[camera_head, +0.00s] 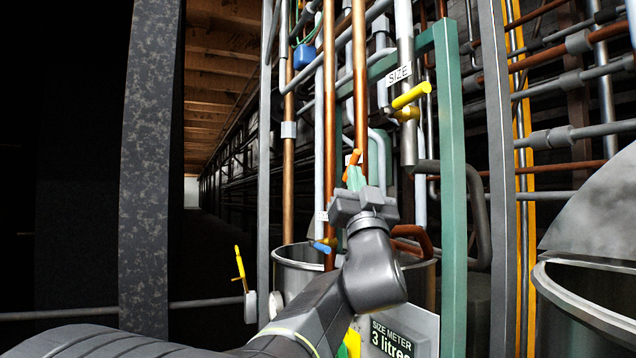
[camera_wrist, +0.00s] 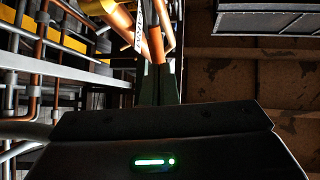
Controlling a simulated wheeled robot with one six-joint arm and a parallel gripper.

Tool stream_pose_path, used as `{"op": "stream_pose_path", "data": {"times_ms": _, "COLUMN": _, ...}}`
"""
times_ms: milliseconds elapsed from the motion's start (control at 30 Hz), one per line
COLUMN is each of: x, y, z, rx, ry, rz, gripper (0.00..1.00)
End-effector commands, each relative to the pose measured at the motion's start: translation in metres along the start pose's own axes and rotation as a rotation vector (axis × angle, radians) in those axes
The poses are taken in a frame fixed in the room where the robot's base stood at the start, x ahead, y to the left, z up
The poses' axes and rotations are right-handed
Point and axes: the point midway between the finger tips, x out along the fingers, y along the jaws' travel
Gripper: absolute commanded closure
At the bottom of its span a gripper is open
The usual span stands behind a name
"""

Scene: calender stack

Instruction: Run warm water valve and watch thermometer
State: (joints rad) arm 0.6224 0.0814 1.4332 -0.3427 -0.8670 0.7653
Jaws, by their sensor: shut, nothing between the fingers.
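My gripper (camera_head: 355,178) is raised in front of the pipes in the head view. Its green fingers are shut and empty; they also show in the wrist view (camera_wrist: 157,85). A small orange handle (camera_head: 353,157) appears right at the fingertips; whether they touch it I cannot tell. A valve with a yellow handle (camera_head: 411,96) is up and to the right, beside a "SIZE" label (camera_head: 398,75). A small valve with a blue handle (camera_head: 324,246) is below the gripper, to the left. None is clearly marked as warm water. I cannot make out a thermometer.
A metal vat (camera_head: 298,262) stands behind my arm, with a "SIZE METER 3 litres" sign (camera_head: 390,338) in front. A green post (camera_head: 452,180) stands right of the gripper. A yellow lever (camera_head: 239,263) is at left. Another vat (camera_head: 575,300) is at right.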

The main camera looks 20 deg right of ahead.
Motion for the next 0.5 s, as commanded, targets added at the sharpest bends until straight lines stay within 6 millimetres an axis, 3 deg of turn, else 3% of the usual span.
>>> {"op": "stream_pose_path", "data": {"times_ms": 500, "x": 0.0093, "y": -0.0008, "z": -0.0005, "rx": 0.0, "ry": 0.001, "rz": -0.002, "gripper": 1.0}}
